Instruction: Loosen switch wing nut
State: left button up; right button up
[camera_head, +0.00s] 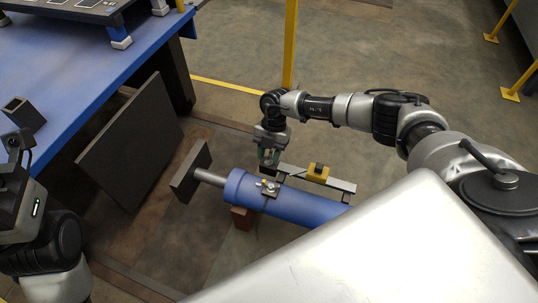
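The wing nut (270,186) is a small brass-and-silver piece on a dark clamp plate on top of the blue cylinder (305,207). The blue cylinder lies on its side with a grey rod (209,177) at its left end. My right gripper (268,160) points down just above and behind the wing nut, apart from it. Its fingers are small and dark here, and I cannot tell whether they are open or shut. My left arm shows at the left edge, but its gripper fingers are not visible.
A flat bar (340,184) with a yellow block (317,173) runs behind the cylinder. A blue table (60,70) stands at upper left, with a dark panel (130,145) below it. A yellow post (290,45) rises behind my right gripper. Open floor lies beyond.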

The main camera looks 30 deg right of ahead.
grip_shut()
